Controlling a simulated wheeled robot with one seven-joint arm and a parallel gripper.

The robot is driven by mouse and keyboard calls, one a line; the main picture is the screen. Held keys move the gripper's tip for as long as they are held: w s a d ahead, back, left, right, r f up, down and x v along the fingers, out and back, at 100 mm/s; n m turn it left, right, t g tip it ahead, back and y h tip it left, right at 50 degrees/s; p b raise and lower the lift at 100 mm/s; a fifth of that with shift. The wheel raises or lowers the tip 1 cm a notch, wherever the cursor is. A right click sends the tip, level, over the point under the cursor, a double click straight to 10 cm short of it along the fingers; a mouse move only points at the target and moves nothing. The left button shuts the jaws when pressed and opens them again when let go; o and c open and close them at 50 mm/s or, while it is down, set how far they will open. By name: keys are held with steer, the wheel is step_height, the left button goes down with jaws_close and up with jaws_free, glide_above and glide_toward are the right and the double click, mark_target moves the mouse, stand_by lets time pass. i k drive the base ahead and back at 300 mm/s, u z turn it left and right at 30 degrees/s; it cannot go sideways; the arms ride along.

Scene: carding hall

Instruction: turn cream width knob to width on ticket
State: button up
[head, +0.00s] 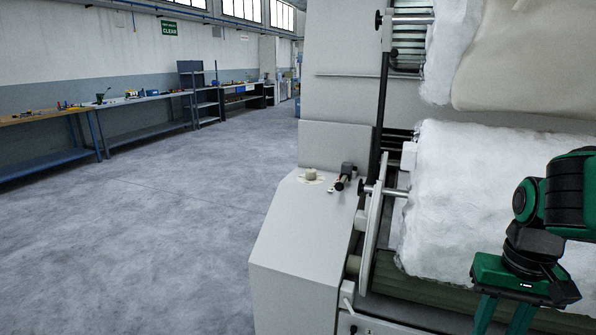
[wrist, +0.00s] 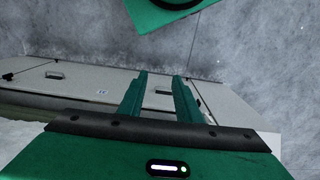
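The cream knob (head: 311,174) stands on top of a pale grey machine console (head: 290,225), on a small light plate whose markings are too small to read. I cannot make out a ticket in either view. My gripper (head: 504,318) points down at the lower right of the head view, in front of the white fibre roll and well to the right of the knob. In the wrist view my gripper (wrist: 160,76) has its two green fingers apart, with nothing between them. The knob is not visible in the wrist view.
A black-handled lever (head: 345,173) stands just right of the knob. A large white fibre roll (head: 490,190) lies right of the console, with a dark upright bar (head: 379,115) between. Open floor (head: 150,240) spreads left; workbenches (head: 135,105) line the far wall.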

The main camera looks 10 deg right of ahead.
mark_target(310, 173)
steer(key=z, duration=0.1)
steer(key=k, duration=1.25)
steer(key=u, duration=0.35)
steer(key=i, duration=0.6)
steer(key=u, duration=0.4)
steer(key=i, duration=1.7)
steer(key=z, duration=0.6)
